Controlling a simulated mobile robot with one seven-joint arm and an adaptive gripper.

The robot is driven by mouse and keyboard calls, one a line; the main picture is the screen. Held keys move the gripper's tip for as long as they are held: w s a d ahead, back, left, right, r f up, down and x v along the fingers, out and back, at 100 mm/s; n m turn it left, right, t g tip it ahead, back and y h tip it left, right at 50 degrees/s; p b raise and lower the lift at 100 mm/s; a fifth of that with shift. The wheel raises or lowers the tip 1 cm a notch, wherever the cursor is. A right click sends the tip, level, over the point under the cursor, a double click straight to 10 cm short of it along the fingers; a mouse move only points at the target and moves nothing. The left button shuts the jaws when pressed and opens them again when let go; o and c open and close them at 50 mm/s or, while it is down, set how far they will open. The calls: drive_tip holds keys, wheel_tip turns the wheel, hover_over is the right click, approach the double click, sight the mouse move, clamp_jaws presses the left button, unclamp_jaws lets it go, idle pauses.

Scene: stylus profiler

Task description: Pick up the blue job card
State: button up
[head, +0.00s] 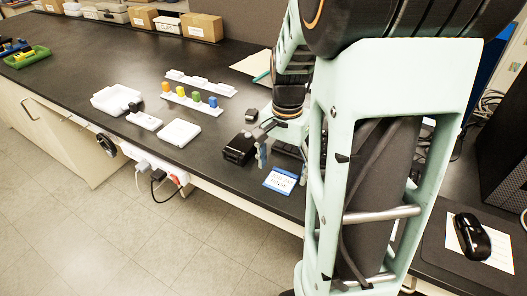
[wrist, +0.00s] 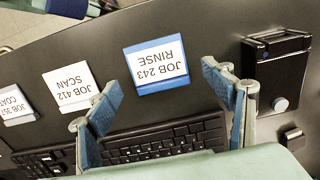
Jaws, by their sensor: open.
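The blue job card (wrist: 158,62) lies flat on the dark bench, with a white label reading "JOB 243 RINSE" and a blue border. It also shows in the head view (head: 280,181) near the bench's front edge. My gripper (wrist: 161,80) is open and empty above the bench. In the wrist view its blue-padded fingers stand apart, one toward each side of the card, with the card showing between and beyond the tips. I cannot tell the exact height of the fingers above it.
White cards, "JOB 412 SCAN" (wrist: 70,88) and "JOB 357" (wrist: 14,104), lie left of it. A black keyboard (wrist: 150,145) lies close by, and a black device (wrist: 277,70) stands to the right. White trays and a peg rack (head: 190,100) stand further left.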

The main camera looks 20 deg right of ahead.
drive_tip(key=shift+f, duration=0.75)
drive_tip(key=shift+c, duration=0.7)
drive_tip(key=c, duration=0.8)
drive_tip(key=shift+r, duration=0.25)
